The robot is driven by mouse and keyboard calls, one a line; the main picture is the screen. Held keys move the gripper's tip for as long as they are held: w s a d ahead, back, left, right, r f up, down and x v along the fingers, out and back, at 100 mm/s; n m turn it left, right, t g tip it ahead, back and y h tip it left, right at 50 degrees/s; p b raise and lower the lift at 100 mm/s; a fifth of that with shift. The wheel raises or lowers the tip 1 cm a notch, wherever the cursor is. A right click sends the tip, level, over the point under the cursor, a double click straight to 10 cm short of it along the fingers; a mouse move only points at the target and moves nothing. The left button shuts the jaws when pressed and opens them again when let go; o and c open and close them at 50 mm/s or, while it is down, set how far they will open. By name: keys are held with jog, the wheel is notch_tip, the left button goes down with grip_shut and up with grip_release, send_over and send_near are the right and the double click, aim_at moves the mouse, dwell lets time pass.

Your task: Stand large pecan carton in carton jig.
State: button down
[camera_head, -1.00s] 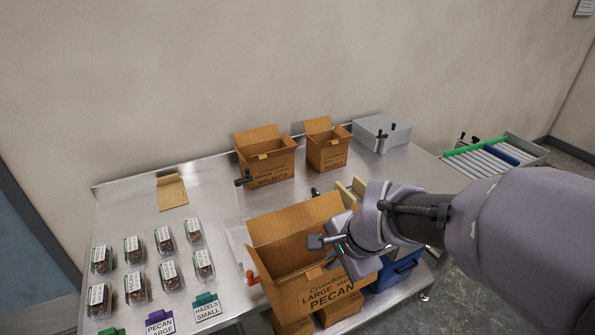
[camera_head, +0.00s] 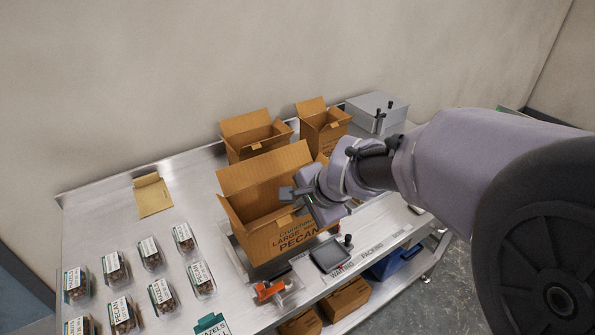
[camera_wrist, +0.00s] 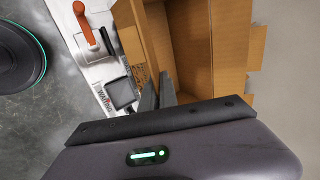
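The large pecan carton (camera_head: 262,222) is an open brown box with raised flaps, upright, in the middle of the head view. Its inside and wall fill much of the wrist view (camera_wrist: 190,45). My gripper (camera_head: 297,197) is at the carton's right upper edge, and its two dark fingers (camera_wrist: 158,90) look closed on the carton's wall. The carton jig (camera_head: 232,252) shows as a grey metal edge along the carton's lower left. The carton stands over or in the jig; its underside is hidden, so I cannot tell whether it is fully seated.
An orange-handled clamp (camera_head: 268,290) and a black-screened device (camera_head: 331,255) sit at the front edge. Walnut (camera_head: 250,140) and hazel (camera_head: 325,128) cartons stand behind. Several clamshells (camera_head: 160,295) and a flat brown piece (camera_head: 152,196) lie on the left. A grey box (camera_head: 365,108) is at the back.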

aim_at(300, 225)
jog(key=f+b, duration=0.1)
jog(key=f, duration=0.1)
jog(key=f+b, duration=0.1)
jog(key=f, duration=0.1)
jog(key=w+f+b, duration=0.1)
jog(key=f, duration=0.2)
jog(key=shift+a, duration=0.25)
jog(key=shift+w+f, duration=0.1)
jog(key=shift+w, duration=0.2)
jog(key=shift+a, duration=0.1)
jog(key=shift+r, duration=0.2)
jog(key=shift+s+f, duration=0.1)
jog(key=shift+f, duration=0.05)
jog(key=shift+f+b, duration=0.3)
jog(key=shift+b, duration=0.2)
jog(key=c, duration=1.6)
grip_release()
jog(key=shift+c, duration=0.2)
jog(key=shift+r, duration=0.1)
